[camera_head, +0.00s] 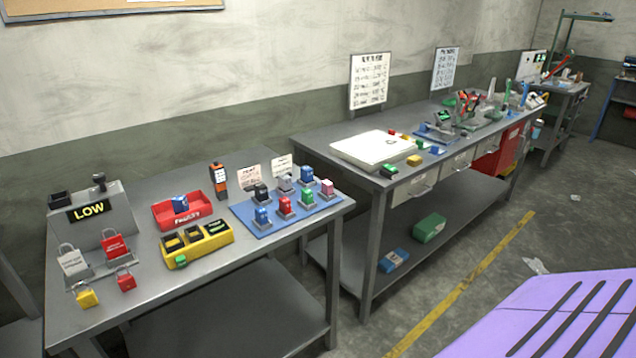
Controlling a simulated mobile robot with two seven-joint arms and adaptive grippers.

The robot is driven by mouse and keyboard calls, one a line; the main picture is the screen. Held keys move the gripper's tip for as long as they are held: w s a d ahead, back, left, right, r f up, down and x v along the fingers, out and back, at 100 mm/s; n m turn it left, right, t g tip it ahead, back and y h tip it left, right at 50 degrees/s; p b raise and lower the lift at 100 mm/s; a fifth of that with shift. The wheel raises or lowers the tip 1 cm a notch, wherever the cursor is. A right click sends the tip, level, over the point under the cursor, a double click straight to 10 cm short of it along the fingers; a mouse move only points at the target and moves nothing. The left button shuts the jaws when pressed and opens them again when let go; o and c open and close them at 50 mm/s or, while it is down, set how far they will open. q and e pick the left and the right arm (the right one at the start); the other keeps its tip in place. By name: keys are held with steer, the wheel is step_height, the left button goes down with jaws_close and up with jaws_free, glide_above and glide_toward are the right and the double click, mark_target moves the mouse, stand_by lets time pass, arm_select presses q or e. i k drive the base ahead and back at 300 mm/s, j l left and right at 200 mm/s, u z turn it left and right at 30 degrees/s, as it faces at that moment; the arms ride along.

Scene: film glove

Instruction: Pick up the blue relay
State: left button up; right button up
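Several small relay-like blocks in different colours stand on a blue mat (243,209) at the right of the near grey table. A blue block (262,216) stands at the mat's front left, and another blue block (307,175) stands at its back. A further blue block (180,204) lies in a red tray (163,219) with white lettering. I cannot tell from the picture which of these is the blue relay meant. Neither of my grippers shows in this view.
The near table (222,273) also holds a yellow holder (209,248), a grey box reading LOW (117,211), and padlocks including a yellow one (87,297). Its front right surface is fairly clear. A second bench (330,148) stands to the right beyond a narrow gap.

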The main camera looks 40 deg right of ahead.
mark_target(306, 172)
steer(key=z, duration=1.6)
steer(key=i+j, duration=0.15)
steer(key=j, duration=0.2)
steer(key=i+j+z, duration=0.15)
steer(key=i+j, duration=0.15)
steer(key=j, duration=0.35)
steer(key=i+z, duration=0.05)
